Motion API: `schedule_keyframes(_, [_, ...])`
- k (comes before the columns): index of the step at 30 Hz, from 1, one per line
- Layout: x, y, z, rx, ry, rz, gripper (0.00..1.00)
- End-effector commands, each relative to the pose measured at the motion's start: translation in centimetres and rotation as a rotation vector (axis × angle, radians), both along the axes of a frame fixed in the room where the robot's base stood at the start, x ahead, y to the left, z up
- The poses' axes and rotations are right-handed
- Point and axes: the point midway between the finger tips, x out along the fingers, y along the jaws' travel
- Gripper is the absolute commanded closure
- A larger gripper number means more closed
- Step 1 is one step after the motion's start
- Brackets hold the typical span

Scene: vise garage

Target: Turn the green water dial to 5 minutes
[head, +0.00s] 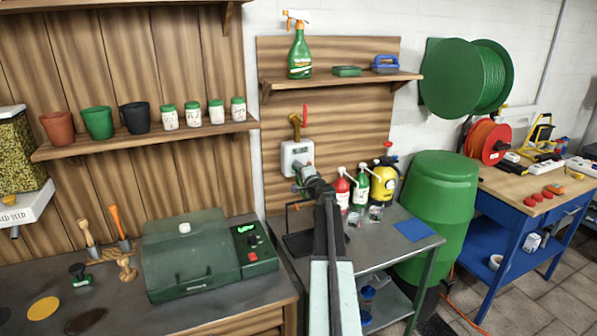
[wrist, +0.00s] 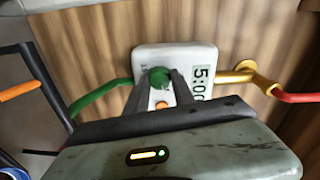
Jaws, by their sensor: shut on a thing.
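The water timer (head: 289,153) is a white box on the wooden wall panel, below the small shelf. In the wrist view the timer (wrist: 204,58) appears turned sideways, and its display reads "5:0" with the last part cut off by my gripper. The green dial (wrist: 159,77) sits on the timer's face. My gripper (wrist: 167,82) is shut on the green dial, with one finger on each side of it. In the head view my gripper (head: 301,172) reaches up to the timer and hides the dial. An orange spot (wrist: 161,105) shows between the fingers.
A brass tap (wrist: 232,76) with a red handle (wrist: 296,97) adjoins the timer. A green hose (wrist: 96,105) leaves its other side. Red, green and yellow bottles (head: 383,183) stand on the metal table just right of my arm. A green box (head: 190,255) lies left.

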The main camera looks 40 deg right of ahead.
Motion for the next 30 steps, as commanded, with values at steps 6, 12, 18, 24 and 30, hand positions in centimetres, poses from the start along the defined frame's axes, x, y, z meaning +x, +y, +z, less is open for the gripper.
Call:
schedule_keyframes(6, [-0.05,-0.02,-0.03,0.011,-0.003,0.000,1.00])
schedule_keyframes(12, [-0.06,-0.01,-0.04,0.011,-0.003,0.000,1.00])
schedule_keyframes(18, [-0.06,-0.01,-0.03,0.011,-0.003,0.000,0.49])
schedule_keyframes(24, [-0.03,0.00,-0.03,0.010,-0.004,0.000,0.49])
schedule_keyframes(30, [-1.00,0.45,0.06,0.010,-0.003,-0.001,0.49])
